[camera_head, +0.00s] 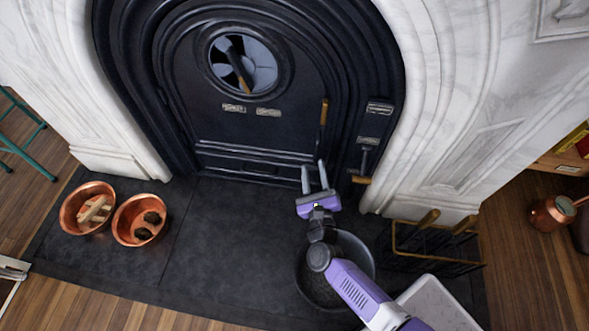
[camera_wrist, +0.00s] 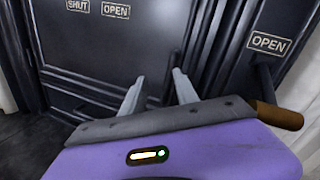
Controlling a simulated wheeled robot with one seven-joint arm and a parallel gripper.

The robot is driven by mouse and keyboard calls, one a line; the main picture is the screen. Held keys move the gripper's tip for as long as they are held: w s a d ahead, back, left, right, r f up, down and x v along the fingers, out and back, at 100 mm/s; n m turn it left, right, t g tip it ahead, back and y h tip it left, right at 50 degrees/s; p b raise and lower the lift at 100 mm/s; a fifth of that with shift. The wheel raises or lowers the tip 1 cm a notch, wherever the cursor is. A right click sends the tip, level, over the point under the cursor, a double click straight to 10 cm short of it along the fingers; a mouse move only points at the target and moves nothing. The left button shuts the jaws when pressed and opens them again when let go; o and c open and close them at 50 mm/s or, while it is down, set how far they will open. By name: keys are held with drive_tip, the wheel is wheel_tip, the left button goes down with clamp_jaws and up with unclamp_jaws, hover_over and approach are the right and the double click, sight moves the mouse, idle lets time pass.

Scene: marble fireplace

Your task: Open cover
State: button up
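The black fireplace cover (camera_head: 262,140) stands shut in its arched frame; it fills the left of the wrist view (camera_wrist: 90,50). An upright brass-tipped handle (camera_head: 323,112) is on its right side. A lever (camera_head: 362,178) with a brass grip hangs on the frame to the right; that grip (camera_wrist: 278,115) shows at the right in the wrist view, below an OPEN label (camera_wrist: 268,42). My gripper (camera_head: 314,175) is in front of the cover's lower right, left of the lever. Its two fingers are apart, with nothing held between them; they also show in the wrist view (camera_wrist: 158,78).
A round vent (camera_head: 243,66) with a brass-tipped lever is in the upper cover. Two copper bowls (camera_head: 140,220) stand at left on the dark hearth (camera_head: 220,250). A dark bucket (camera_head: 345,260) sits under my arm. A brass-railed rack (camera_head: 430,240) stands at right.

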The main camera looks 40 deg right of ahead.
sight(317, 153)
drive_tip(key=shift+w+d+f+m+g+h+b, duration=0.15)
drive_tip(key=shift+w+d+f+m+b, duration=0.15)
drive_tip(key=shift+w+d+m, duration=0.55)
drive_tip(key=shift+w+d+f+m+g+h+b, duration=0.15)
drive_tip(key=shift+w+d+m+b, duration=0.25)
drive_tip(key=shift+w+d+m, duration=0.45)
drive_tip(key=shift+w+d+f+m+g+h+b, duration=0.1)
drive_tip(key=shift+w+d+f+m+b, duration=0.2)
drive_tip(key=shift+w+d+m, duration=0.45)
drive_tip(key=shift+s+m, duration=0.15)
drive_tip(key=shift+m, duration=0.1)
clamp_jaws()
